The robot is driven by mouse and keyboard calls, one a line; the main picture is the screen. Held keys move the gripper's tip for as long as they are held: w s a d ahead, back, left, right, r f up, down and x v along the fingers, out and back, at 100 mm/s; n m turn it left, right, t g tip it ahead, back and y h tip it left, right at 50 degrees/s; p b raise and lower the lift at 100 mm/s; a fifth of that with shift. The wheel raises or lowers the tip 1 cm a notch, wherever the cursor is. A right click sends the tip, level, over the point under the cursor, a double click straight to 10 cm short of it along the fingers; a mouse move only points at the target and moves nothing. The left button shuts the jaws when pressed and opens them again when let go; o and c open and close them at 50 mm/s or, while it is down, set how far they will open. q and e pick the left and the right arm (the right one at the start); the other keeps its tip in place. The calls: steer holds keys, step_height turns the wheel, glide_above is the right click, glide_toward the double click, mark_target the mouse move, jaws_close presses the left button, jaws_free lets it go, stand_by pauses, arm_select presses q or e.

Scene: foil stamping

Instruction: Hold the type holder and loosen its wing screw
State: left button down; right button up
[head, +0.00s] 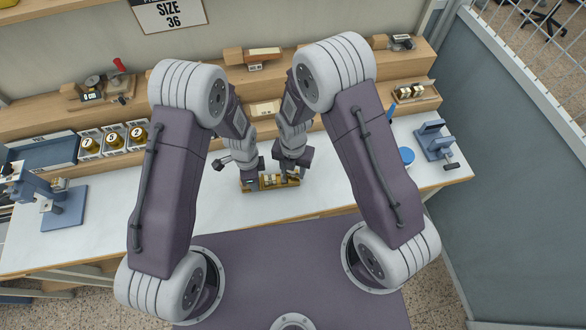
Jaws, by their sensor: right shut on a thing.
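The type holder (267,183), a small brass-coloured piece with pale blocks in it, lies on the white bench top in front of me. My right gripper (289,173) points down at its right part and is shut on it. My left gripper (250,177) is at the holder's left end, close to it. Its fingertips are too small and covered to tell whether they touch or are open. The wing screw cannot be made out; it is small or hidden by the grippers.
Blue presses stand at the left (63,205) and right (434,140) of the bench. A blue round item (406,156) lies right. The bench front is clear.

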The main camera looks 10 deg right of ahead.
arm_select(q)
steer(key=shift+s, duration=0.1)
stand_by(0.3)
arm_select(e)
steer(key=o, duration=1.4)
arm_select(q)
steer(key=c, duration=1)
jaws_free()
arm_select(e)
step_height(320, 180, up, 12)
arm_select(q)
steer(key=shift+o, duration=0.2)
step_height(320, 180, up, 12)
